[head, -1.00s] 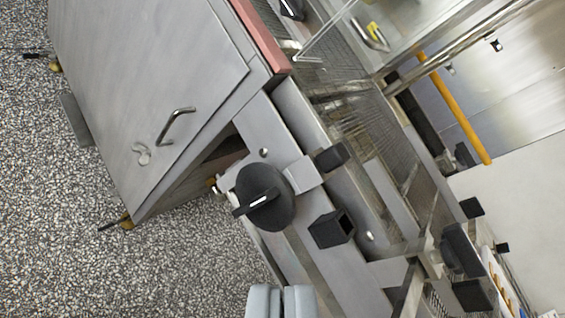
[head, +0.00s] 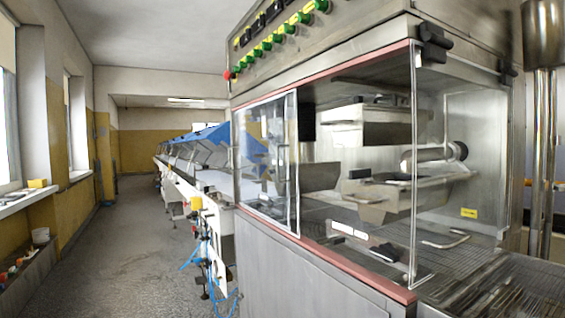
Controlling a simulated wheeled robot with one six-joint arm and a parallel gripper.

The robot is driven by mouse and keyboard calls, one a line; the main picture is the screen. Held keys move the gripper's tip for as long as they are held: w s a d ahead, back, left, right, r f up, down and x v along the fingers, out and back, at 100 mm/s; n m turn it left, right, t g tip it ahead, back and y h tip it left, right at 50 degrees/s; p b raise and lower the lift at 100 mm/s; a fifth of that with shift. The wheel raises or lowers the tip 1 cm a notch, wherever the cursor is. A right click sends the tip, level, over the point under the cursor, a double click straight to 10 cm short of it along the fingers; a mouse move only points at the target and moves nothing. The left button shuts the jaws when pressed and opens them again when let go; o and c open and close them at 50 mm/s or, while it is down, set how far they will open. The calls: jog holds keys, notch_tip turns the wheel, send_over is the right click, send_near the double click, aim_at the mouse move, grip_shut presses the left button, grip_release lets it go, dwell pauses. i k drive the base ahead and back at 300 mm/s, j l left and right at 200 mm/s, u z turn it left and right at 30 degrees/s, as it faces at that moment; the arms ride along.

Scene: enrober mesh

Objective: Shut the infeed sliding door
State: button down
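The machine's cabinet (head: 330,62) fills the right half of the view, with a window framed by reddish strips along its long side. Clear sliding panes with bright edges (head: 293,165) stand overlapped at the left part of this window. A small handle shows on a pane there. To their right, the window looks open as far as a clear upright edge (head: 413,165) at the near corner. Trays and a wire mesh show inside. I cannot tell for sure which pane is the infeed door. My gripper is not in view.
Green and black knobs and a red button (head: 227,75) line the panel above. A long conveyor line with blue covers (head: 205,142) runs away behind the cabinet. The grey speckled floor (head: 125,235) is free between it and the window wall at left.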

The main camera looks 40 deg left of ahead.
aim_at(280, 146)
jog(key=i+j, duration=0.1)
jog(key=j, duration=0.3)
jog(key=i+j, duration=0.1)
jog(key=j, duration=0.7)
jog(key=i, duration=0.05)
